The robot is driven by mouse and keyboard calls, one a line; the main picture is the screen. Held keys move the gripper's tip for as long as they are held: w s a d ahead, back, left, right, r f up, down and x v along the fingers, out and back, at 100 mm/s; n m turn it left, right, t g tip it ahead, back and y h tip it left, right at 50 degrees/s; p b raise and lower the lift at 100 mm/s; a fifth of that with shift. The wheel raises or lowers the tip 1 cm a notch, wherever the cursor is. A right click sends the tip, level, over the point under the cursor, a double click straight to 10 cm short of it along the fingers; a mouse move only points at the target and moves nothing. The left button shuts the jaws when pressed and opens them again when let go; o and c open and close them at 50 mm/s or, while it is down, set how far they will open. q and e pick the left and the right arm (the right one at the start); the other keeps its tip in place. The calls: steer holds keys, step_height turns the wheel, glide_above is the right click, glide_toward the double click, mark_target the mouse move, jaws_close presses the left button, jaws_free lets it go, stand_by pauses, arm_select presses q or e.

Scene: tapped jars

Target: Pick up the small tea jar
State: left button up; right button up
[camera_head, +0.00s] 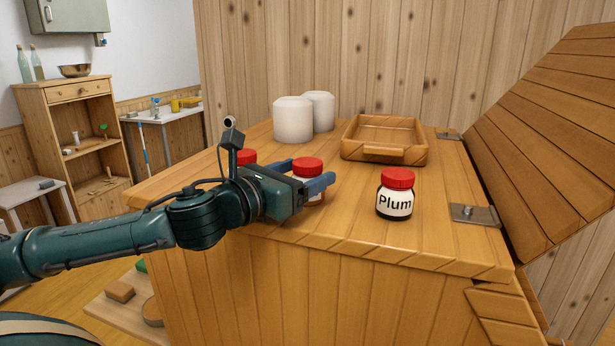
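My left gripper (316,180) reaches in from the left over the wooden top, its two blue fingers on either side of a red-lidded jar (308,165). The near finger and the hand hide most of that jar's body, so its label cannot be read. I cannot tell whether the fingers press on it. A second red lid (243,157) shows just behind my wrist, its jar mostly hidden. A red-lidded jar labelled "Plum" (396,195) stands upright to the right, apart from the gripper. No label reading tea is visible. My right gripper is not in view.
Two white canisters (293,120) and an empty wooden tray (384,155) stand at the back of the wooden chest top (350,215). A raised slatted lid (550,140) with metal hinges rises at the right. The top around the Plum jar is clear.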

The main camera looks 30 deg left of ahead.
mark_target(301, 164)
arm_select(q)
steer(key=c, duration=0.9)
steer(key=shift+c, duration=1.5)
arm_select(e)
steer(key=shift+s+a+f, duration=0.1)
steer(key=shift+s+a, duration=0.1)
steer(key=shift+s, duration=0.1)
